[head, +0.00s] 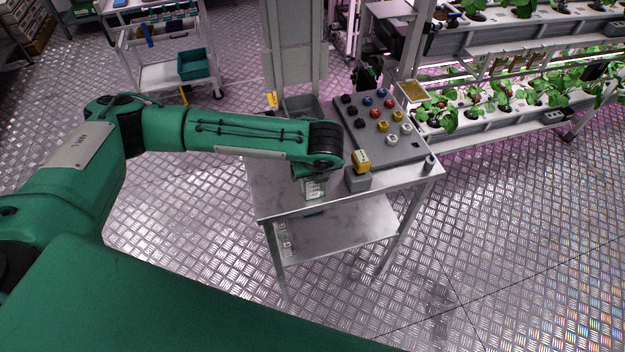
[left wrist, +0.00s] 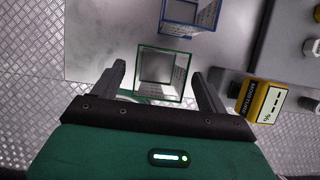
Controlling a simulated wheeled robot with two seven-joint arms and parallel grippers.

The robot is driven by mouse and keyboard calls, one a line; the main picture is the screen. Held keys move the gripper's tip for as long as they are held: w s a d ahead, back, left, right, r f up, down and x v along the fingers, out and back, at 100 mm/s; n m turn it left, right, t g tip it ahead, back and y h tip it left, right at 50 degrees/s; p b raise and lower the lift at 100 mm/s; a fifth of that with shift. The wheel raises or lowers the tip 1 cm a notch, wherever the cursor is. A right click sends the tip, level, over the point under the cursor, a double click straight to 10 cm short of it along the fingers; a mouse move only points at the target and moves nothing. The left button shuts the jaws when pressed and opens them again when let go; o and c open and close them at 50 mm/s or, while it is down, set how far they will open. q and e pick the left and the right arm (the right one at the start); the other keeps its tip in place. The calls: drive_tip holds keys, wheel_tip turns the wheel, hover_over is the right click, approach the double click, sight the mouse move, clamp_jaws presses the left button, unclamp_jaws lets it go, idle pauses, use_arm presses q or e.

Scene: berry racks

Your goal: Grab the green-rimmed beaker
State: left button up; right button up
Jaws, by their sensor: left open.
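The green-rimmed beaker (left wrist: 181,73) is a square clear container with a printed side. In the left wrist view it stands on the metal table top between the fingers of my left gripper (left wrist: 158,71). The fingers are open, one on each side, with a visible gap on both sides. In the head view my left gripper (head: 314,186) hangs over the front of the table, mostly hidden by my wrist. My right gripper is not in view.
A blue-rimmed beaker (left wrist: 190,14) stands just beyond. A yellow moisture meter (left wrist: 268,103) is close on the right; in the head view it sits in a grey holder (head: 358,180). A grey board (head: 388,145) with coloured knobs fills the table's right. Plant racks (head: 480,122) stand behind.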

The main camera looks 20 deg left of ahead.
use_arm(q)
drive_tip(key=p+x, duration=0.1)
drive_tip(key=x, duration=0.2)
drive_tip(key=shift+f+p, duration=0.3)
drive_tip(key=shift+f, duration=0.05)
drive_tip(key=shift+w+a+f, duration=0.1)
drive_tip(key=shift+w+f, duration=0.05)
drive_tip(key=shift+f, duration=0.45)
drive_tip(key=c, duration=1)
drive_tip(key=shift+r, duration=0.1)
drive_tip(key=shift+c, duration=0.2)
